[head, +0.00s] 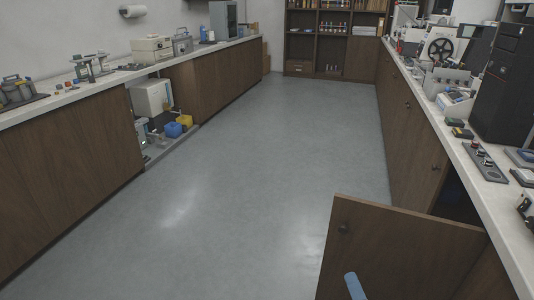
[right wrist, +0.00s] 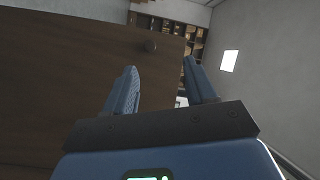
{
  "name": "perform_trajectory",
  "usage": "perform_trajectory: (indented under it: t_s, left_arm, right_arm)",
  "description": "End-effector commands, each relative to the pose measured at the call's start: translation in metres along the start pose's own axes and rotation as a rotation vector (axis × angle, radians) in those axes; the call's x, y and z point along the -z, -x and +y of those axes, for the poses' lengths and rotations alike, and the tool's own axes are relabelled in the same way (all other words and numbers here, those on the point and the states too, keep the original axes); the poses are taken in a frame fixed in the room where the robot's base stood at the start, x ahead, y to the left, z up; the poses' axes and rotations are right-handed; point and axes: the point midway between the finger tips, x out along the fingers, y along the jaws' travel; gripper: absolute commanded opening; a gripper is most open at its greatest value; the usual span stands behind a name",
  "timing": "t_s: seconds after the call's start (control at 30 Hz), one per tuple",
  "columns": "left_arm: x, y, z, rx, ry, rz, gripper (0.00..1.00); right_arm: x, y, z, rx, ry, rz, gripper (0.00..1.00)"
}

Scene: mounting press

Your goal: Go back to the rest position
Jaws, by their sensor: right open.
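My right gripper (right wrist: 160,66) shows in the right wrist view with its two blue fingers apart and nothing between them. In the head view a blue part of it (head: 354,286) shows at the bottom edge, in front of an open brown cabinet door (head: 395,245). I cannot tell whether the gripper touches the door. My left gripper is not in view.
The right counter (head: 458,152) holds a black tower (head: 503,85) and several devices. The left counter (head: 60,98) holds instruments, with an open bay below holding a white box (head: 152,97). A bookcase (head: 333,45) stands at the back. The grey floor (head: 230,170) between is clear.

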Motion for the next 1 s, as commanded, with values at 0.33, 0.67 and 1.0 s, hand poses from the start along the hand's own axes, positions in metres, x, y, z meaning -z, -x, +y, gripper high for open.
perform_trajectory:
  t_s: [0.33, 0.67, 1.0]
  left_arm:
    - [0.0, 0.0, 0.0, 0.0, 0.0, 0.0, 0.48]
    - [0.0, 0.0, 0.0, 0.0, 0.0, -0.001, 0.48]
    - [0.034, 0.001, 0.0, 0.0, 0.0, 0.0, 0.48]
  right_arm:
    - [0.019, 0.062, 0.018, -0.102, 0.614, 0.191, 0.56]
    - [-0.012, 0.15, 0.018, -0.123, 1.149, 0.131, 0.56]
    - [-0.018, 0.183, 0.0, -0.153, 1.172, 0.02, 0.56]
